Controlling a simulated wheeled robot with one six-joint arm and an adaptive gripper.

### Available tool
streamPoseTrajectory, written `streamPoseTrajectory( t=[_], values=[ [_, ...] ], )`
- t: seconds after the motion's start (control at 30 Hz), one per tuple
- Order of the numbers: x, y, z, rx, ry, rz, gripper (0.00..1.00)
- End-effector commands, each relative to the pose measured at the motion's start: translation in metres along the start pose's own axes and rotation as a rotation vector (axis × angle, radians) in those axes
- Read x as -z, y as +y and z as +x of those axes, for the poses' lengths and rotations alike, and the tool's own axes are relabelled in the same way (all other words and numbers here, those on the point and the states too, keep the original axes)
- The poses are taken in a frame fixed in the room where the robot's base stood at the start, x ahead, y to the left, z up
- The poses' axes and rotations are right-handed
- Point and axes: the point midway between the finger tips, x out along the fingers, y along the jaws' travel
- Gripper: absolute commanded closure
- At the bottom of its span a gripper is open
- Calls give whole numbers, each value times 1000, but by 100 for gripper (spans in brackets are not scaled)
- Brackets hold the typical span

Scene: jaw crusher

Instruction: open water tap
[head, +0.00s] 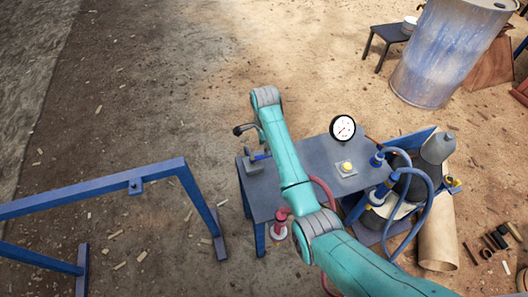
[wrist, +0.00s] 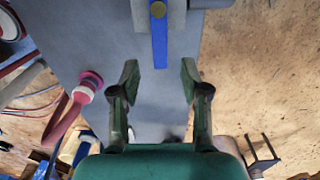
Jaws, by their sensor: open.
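The water tap appears to be the grey fitting with a flat blue lever (wrist: 160,45) and a brass-coloured bolt, at the top middle of the wrist view. In the head view the grey fitting (head: 252,165) sits at the table's left edge, with the blue lever (head: 261,156) partly hidden by my arm. My gripper (wrist: 160,78) is open and empty. The lever's near end shows between its fingertips, with space on both sides; I cannot tell the difference in height. In the head view my arm hides the gripper.
The grey table (head: 300,165) carries a round gauge (head: 343,128) and a yellow button (head: 346,166). A magenta fitting (wrist: 90,84) with a reddish hose is left of my gripper. Blue hoses (head: 418,190) hang at the table's right. A blue frame (head: 95,188) stands left, with clear ground between.

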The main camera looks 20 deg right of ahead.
Motion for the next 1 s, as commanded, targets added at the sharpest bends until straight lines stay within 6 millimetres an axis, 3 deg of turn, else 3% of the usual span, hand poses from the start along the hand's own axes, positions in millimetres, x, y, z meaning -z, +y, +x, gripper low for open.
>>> streamPoseTrajectory(
  t=[0.1, 0.3, 0.7, 0.9, 1.0],
  values=[
    [0, 1, 20, -3, 0, 0, 54],
    [0, 0, 40, 0, 0, 0, 54],
    [0, 0, 47, 1, 0, 0, 54],
    [0, 0, 47, 1, 0, 0, 100],
    [0, 0, 47, 1, 0, 0, 100]
  ],
)
